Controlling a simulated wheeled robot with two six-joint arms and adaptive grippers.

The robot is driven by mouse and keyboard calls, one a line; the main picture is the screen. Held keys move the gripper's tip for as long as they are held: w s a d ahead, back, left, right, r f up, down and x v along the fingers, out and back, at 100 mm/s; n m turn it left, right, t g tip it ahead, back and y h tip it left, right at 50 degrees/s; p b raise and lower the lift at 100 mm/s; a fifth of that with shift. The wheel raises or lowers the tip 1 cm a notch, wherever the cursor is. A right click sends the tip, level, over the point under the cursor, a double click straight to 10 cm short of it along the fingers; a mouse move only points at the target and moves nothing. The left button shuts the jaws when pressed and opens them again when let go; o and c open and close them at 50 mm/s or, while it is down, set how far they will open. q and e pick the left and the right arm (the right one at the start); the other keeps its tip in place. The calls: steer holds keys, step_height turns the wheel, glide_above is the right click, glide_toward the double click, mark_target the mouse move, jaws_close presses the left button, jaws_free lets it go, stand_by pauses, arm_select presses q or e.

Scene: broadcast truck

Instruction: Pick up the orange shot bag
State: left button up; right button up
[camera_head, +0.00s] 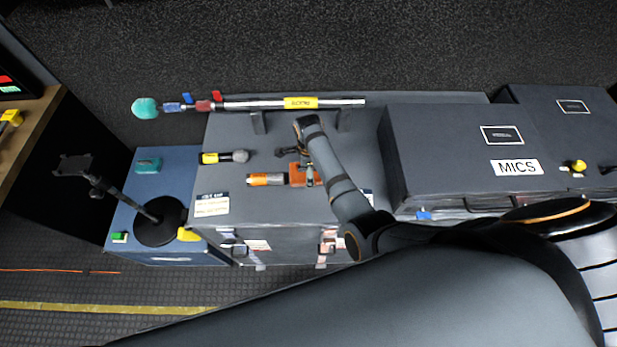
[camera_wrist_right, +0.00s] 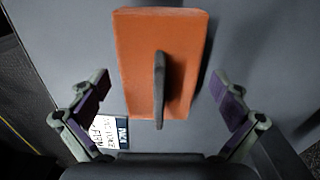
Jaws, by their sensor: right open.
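The orange shot bag (camera_head: 296,174) lies on top of the grey case in the middle of the head view, partly covered by my right gripper. In the right wrist view the bag (camera_wrist_right: 137,60) is a flat orange block with a dark upright strap or handle (camera_wrist_right: 159,88) on it. My right gripper (camera_wrist_right: 160,82) is open. Its two fingers show on either side of the bag's near end, with gaps on both sides, and do not touch it. In the head view my right gripper (camera_head: 301,164) is over the bag. My left gripper is not in view.
On the grey case (camera_head: 225,135), an orange-and-silver microphone (camera_head: 267,179) lies close left of the bag, and a yellow-black microphone (camera_head: 224,157) lies behind. A boom pole (camera_head: 320,103) lies along the back. A black stand (camera_head: 158,221) stands on the blue case. The MICS case (camera_head: 440,150) is right.

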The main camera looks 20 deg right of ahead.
steer(key=shift+r, duration=0.15)
steer(key=shift+c, duration=0.5)
steer(key=shift+s, duration=0.1)
steer(key=c, duration=1.4)
steer(key=shift+c, duration=1.3)
steer(key=shift+r, duration=0.15)
